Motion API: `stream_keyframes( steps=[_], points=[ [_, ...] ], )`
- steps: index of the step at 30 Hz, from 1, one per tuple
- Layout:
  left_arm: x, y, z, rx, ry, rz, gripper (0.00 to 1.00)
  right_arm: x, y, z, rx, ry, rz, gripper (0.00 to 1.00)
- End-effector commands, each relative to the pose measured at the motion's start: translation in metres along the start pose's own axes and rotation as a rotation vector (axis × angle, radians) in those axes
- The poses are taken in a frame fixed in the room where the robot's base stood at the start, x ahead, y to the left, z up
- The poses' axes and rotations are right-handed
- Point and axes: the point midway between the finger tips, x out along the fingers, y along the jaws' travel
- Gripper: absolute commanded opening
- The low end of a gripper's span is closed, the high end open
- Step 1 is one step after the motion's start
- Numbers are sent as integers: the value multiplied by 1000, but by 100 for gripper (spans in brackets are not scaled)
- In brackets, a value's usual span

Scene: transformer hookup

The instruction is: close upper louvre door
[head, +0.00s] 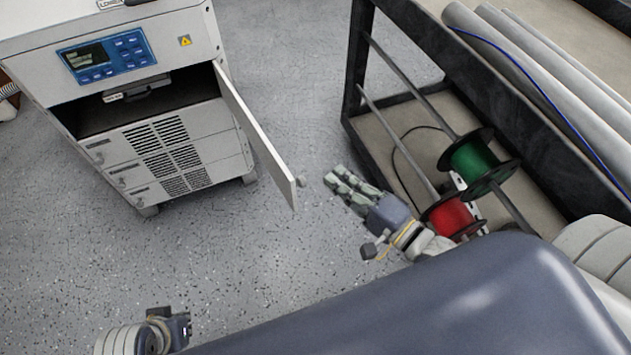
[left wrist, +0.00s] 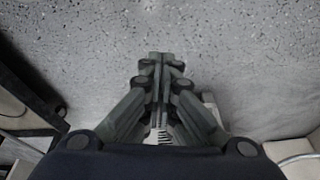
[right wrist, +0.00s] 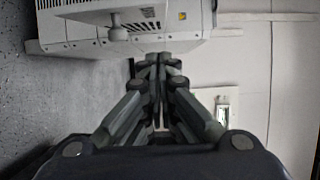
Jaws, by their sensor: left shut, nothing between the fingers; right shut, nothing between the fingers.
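The upper louvre door (head: 258,137) stands swung open from the right side of the pale cabinet (head: 35,70). It shows nearly edge-on, with a small knob (head: 301,182) near its free end. My right gripper (head: 335,180) is shut and empty, a short gap to the right of the door's free end. My left gripper (left wrist: 160,58) is shut and empty over floor; its fingers are hardly visible in the head view.
The cabinet's upper compartment (head: 150,105) is open and dark inside; the louvred fronts below look shut. A dark-framed cart (head: 353,60) with green (head: 475,160) and red (head: 452,215) spools stands close to my right arm. Speckled floor (head: 290,60) lies clear between cabinet and cart.

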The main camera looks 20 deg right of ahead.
Motion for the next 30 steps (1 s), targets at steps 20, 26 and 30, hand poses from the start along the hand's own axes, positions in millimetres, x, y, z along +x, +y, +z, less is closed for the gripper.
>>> stream_keyframes(
  steps=[20, 26, 30],
  points=[
    [-22, -1, 0, -1, 9, -2, 0, 33, 0, 39, -1, -1, 0, 0],
    [-22, -1, 0, -2, 9, -2, 0, 33, 0, 39, -1, 0, 0, 0],
    [-23, -1, -1, -2, 13, -2, 0, 34, -1, 42, 1, 5, -1, 0]
  ],
)
